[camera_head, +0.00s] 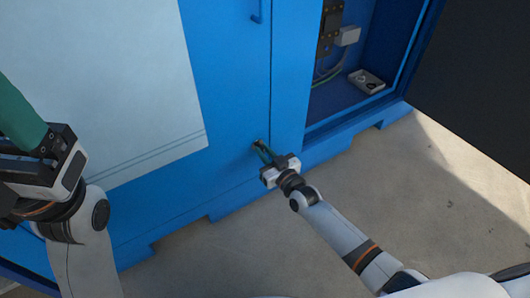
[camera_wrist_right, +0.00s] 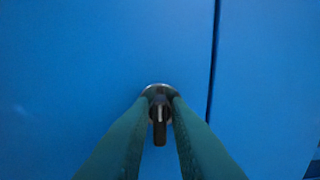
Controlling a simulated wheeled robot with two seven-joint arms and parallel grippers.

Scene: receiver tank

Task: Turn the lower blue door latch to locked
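The lower door latch (camera_wrist_right: 160,112) is a small black knob with a pale line on a round silver base, set in the blue door (camera_wrist_right: 70,70) just left of a dark door seam. Its handle part points straight down in the right wrist view. My right gripper (camera_wrist_right: 160,104) has one green finger on each side of the knob, with narrow gaps that look clear. In the head view, my right gripper (camera_head: 260,148) is at the lower door and mostly hides the latch. My left gripper (camera_head: 22,118) is at the far left; its fingertips are cut off by the frame.
A pale panel (camera_head: 110,80) covers much of the door's left part. To the right is an open compartment with a small grey tray (camera_head: 366,81) and cables. The concrete floor (camera_head: 430,190) in front is clear.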

